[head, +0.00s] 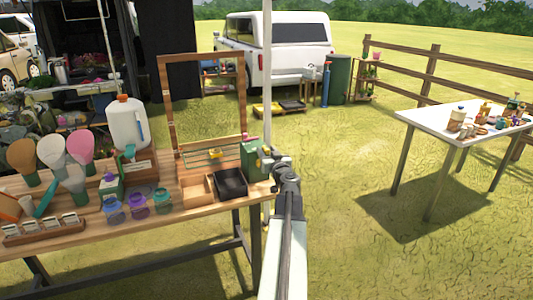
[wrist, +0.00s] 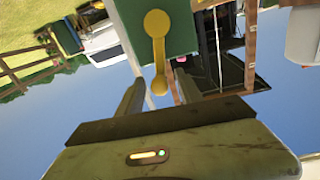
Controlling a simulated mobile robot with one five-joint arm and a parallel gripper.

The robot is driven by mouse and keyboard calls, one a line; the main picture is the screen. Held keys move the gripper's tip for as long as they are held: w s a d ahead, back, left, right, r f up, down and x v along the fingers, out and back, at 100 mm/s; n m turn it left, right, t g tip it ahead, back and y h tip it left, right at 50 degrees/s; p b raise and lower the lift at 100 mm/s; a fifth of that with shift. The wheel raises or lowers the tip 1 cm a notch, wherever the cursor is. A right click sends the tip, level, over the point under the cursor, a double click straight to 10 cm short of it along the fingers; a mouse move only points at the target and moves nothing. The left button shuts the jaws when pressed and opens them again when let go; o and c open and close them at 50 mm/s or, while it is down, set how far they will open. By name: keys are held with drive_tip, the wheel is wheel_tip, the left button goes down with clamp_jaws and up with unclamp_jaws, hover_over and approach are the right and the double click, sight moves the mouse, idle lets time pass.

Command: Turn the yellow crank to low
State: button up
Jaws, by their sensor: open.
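The yellow crank (wrist: 157,50) is on the face of a green box (wrist: 185,30) in the wrist view. Its round hub is at the top of the picture and its knob end hangs lower in the picture, in a view that is turned over with sky at the bottom. My gripper (wrist: 159,79) is open, with one finger on each side of the crank's knob end. I cannot tell whether either finger touches it. In the head view the green box (head: 254,159) stands at the table's right end, with my gripper (head: 267,161) at its right side. The crank is hidden there.
The wooden table (head: 225,198) holds a black tray (head: 231,183), a wooden frame (head: 163,105), jars, a white jug (head: 128,124) and brushes. A pale pole (head: 267,75) rises just behind the green box. A white table (head: 458,118) stands apart at right, with open grass between.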

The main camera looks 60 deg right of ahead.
drive_tip(key=c, duration=0.9)
clamp_jaws()
idle(0.4)
